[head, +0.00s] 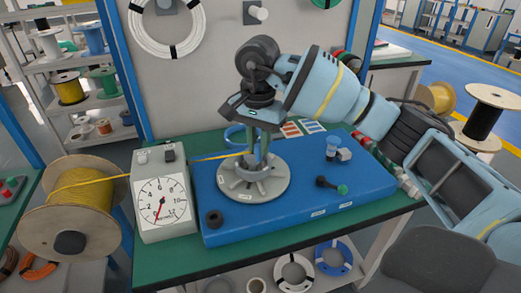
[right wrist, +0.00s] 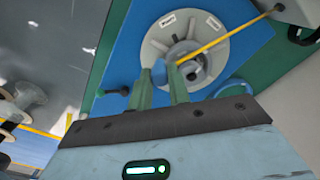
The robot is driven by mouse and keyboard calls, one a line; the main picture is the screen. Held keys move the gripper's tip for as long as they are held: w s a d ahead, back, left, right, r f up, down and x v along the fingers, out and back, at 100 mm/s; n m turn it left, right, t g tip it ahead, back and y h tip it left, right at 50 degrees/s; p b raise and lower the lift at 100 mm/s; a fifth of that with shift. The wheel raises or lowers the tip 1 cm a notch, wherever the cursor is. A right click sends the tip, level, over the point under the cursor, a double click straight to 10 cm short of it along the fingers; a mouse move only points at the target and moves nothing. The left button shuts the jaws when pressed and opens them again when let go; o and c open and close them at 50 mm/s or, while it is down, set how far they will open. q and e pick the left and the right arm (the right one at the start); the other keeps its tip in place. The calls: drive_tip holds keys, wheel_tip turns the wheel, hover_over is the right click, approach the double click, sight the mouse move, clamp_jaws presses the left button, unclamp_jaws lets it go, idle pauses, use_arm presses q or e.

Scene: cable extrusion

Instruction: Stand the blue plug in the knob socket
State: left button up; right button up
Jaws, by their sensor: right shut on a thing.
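My right gripper (head: 256,148) points down over the middle of a round grey slotted disc (head: 238,186) on the blue board. In the right wrist view, its two green fingers (right wrist: 159,86) close on a small blue piece, which I take to be the blue plug (right wrist: 159,71). The fingers hide much of it. The disc's raised grey hub (right wrist: 190,66) shows just beyond the fingertips; whether the plug touches it I cannot tell. I cannot say for sure which part is the knob socket. My left gripper is not in view.
A gauge box (head: 161,205) stands left of the blue board (head: 305,195), with a yellow cable running past it from a spool (head: 72,215) to the disc. A black lever with a green knob (head: 341,189) and a light blue fitting (head: 332,146) sit right of the disc.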

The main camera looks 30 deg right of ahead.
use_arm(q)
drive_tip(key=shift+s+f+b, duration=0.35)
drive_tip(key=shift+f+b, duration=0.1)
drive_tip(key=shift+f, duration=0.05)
use_arm(e)
drive_tip(key=w+d, duration=0.2)
drive_tip(key=w, duration=0.5)
drive_tip(key=shift+d, duration=0.35)
drive_tip(key=shift+f, duration=0.25)
drive_tip(key=shift+f+b, duration=0.3)
drive_tip(key=shift+f, duration=1.5)
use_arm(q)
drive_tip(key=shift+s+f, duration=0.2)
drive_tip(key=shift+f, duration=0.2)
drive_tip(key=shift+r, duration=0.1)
use_arm(e)
drive_tip(key=shift+f, duration=0.4)
drive_tip(key=o, duration=0.8)
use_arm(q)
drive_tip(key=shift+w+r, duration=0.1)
use_arm(e)
drive_tip(key=shift+r, duration=0.15)
